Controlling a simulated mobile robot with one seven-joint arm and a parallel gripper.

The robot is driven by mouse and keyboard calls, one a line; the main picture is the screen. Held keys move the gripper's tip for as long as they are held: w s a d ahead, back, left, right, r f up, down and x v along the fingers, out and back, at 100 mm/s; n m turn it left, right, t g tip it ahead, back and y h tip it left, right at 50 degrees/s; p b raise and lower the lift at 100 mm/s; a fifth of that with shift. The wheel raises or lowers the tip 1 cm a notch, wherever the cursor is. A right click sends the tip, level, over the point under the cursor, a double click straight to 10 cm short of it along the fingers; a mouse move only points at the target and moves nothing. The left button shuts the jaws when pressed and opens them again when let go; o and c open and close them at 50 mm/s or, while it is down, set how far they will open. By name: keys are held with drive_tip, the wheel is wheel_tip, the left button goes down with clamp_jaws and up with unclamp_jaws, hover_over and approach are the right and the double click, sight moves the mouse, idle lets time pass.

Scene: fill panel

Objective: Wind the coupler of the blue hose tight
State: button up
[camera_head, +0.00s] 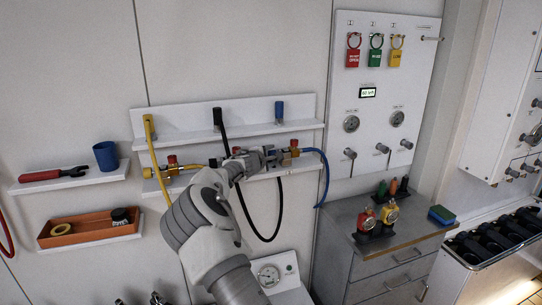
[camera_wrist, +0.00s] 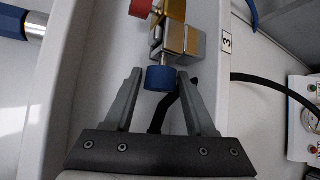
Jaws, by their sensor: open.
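A blue ring-shaped coupler (camera_wrist: 160,78) sits on the near end of a brass fitting (camera_wrist: 172,42) in the wrist view. My gripper (camera_wrist: 160,92) is open, with one grey finger on each side of the coupler near the fingertips. I cannot tell whether either finger touches it. In the head view, my gripper (camera_head: 265,157) is at the right end of the lower shelf, beside the brass valve (camera_head: 294,151); the coupler is hard to make out there. The blue hose (camera_head: 325,172) curves right and down from this valve.
A plate marked 3 (camera_wrist: 226,43) is beside the fitting. A black hose (camera_head: 256,232) hangs below the shelf, and a yellow hose (camera_head: 152,150) is at left. The upper shelf (camera_head: 245,130) runs just above my gripper. A cabinet (camera_head: 380,255) stands at right.

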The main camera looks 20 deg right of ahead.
drive_tip(key=shift+c, duration=0.2)
clamp_jaws()
drive_tip(key=shift+f+b, duration=0.3)
drive_tip(key=shift+b, duration=0.95)
drive_tip(key=m+t+b, duration=0.1)
drive_tip(key=b, duration=0.7)
drive_tip(key=shift+h, duration=0.4)
drive_tip(key=m+t+h+b, duration=0.1)
drive_tip(key=b, duration=1.1)
drive_tip(key=shift+t, duration=0.4)
drive_tip(key=shift+r+m+b, duration=0.3)
drive_tip(key=shift+m+b, duration=0.1)
drive_tip(key=shift+b, duration=0.35)
drive_tip(key=shift+o, duration=0.2)
unclamp_jaws()
